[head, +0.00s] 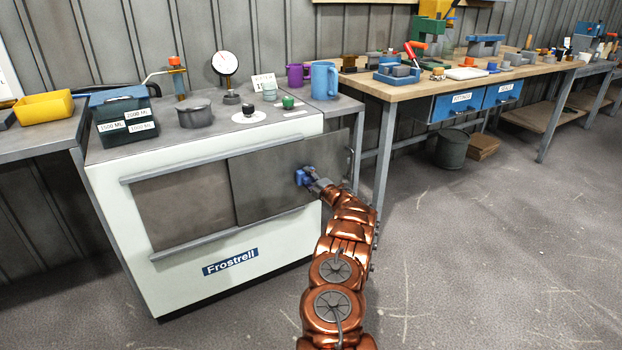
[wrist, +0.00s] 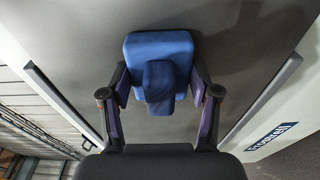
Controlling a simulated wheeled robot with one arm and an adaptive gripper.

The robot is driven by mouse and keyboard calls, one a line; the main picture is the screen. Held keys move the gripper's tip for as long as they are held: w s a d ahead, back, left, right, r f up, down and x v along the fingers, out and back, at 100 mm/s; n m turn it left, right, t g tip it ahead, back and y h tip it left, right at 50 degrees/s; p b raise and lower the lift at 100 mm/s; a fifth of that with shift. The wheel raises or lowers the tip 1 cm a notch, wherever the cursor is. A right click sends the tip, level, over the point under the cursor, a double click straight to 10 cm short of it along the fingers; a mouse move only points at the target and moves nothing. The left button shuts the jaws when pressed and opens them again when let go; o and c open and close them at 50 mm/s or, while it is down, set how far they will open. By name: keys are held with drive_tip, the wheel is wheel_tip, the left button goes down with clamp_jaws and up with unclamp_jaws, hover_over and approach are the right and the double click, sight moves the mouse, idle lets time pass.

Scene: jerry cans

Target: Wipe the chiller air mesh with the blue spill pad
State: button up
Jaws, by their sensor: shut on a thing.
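The chiller (head: 140,270) is a white cabinet labelled Frostrell. Its front has a brownish-grey area (head: 185,205) on the left, which may be the air mesh, and a dark grey sliding panel (head: 265,190) on the right, between two rails. My gripper (head: 311,181) is in front of the panel's right part. It is shut on the blue spill pad (head: 301,177). In the wrist view the pad (wrist: 158,48) sits between both fingers, its face towards a plain grey surface (wrist: 225,45). I cannot tell whether pad and surface touch.
Rails (wrist: 262,97) run along both sides of the grey surface in the wrist view. A workbench (head: 455,82) stands to the right. The floor in front is clear.

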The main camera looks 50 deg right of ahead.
sight(282, 181)
drive_tip(key=shift+w+a, duration=0.3)
drive_tip(key=shift+a, duration=0.35)
drive_tip(key=shift+w+a, duration=0.25)
drive_tip(key=shift+a, duration=0.35)
drive_tip(key=shift+w+a+r+p, duration=0.1)
drive_tip(key=shift+w+a+p, duration=0.15)
drive_tip(key=shift+a, duration=0.4)
drive_tip(key=shift+w+a+f+p, duration=0.15)
drive_tip(key=shift+a+p, duration=0.2)
drive_tip(key=shift+a, duration=0.25)
drive_tip(key=shift+w+a+r+p, duration=0.2)
drive_tip(key=shift+a+p, duration=0.1)
drive_tip(key=shift+a, duration=0.35)
drive_tip(key=shift+w+a+f+p, duration=0.1)
drive_tip(key=shift+a+p, duration=0.1)
drive_tip(key=shift+a, duration=0.35)
drive_tip(key=shift+w+a+f+p, duration=0.1)
drive_tip(key=shift+a+p, duration=0.05)
drive_tip(key=shift+a, duration=0.4)
drive_tip(key=shift+a, duration=0.1)
